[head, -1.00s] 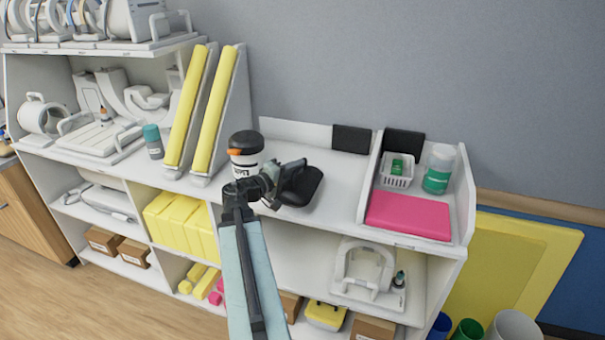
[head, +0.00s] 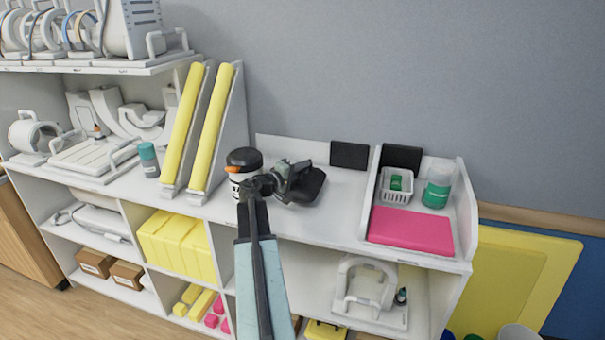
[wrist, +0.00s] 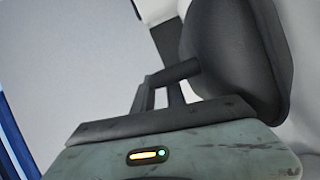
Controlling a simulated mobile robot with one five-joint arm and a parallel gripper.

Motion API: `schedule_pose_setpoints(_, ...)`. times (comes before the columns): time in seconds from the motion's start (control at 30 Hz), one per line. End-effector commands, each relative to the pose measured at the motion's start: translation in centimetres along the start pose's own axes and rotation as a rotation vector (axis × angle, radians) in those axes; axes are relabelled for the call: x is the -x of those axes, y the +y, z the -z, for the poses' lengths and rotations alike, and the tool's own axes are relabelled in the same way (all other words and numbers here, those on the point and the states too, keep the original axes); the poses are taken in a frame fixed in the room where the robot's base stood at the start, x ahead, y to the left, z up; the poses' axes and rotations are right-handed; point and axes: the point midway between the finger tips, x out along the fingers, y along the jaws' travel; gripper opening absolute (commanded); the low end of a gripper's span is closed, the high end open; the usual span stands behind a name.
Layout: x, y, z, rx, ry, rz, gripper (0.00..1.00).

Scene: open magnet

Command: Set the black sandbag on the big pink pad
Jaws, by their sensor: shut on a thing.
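The black sandbag (head: 310,190) is a dark, rounded, soft-looking bag. My gripper (head: 290,178) is shut on it at its left side, over the counter top left of the pink pad. In the wrist view the sandbag (wrist: 238,50) fills the upper right beside a gripper finger. How high it hangs above the counter is hard to tell. The big pink pad (head: 410,231) lies flat in the front of the white divided tray at the right, with its top bare.
A white bottle with a black lid (head: 243,172) stands close left of my gripper. Behind the pad are a white basket (head: 396,188) and a green-and-white jar (head: 438,184). The tray's left wall (head: 368,190) stands between sandbag and pad. Dark panels (head: 349,155) lean at the back.

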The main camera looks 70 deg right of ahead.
Motion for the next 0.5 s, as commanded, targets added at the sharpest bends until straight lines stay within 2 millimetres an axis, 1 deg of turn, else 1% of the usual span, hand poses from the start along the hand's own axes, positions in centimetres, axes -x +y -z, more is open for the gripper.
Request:
schedule_pose_setpoints(0.13,-0.8,0.1,0.1,0.002,-0.003,-0.004,0.00)
schedule_pose_setpoints(0.2,-1.6,0.0,0.4,0.002,-0.005,-0.004,0.00)
schedule_pose_setpoints(0.3,-1.8,-1.7,-0.4,0.002,-0.009,-0.005,0.00)
schedule_pose_setpoints(0.4,-2.2,-2.9,-1.0,0.001,-0.014,-0.006,0.00)
schedule_pose_setpoints(0.5,-2.4,-3.5,-1.3,0.001,-0.018,-0.007,0.00)
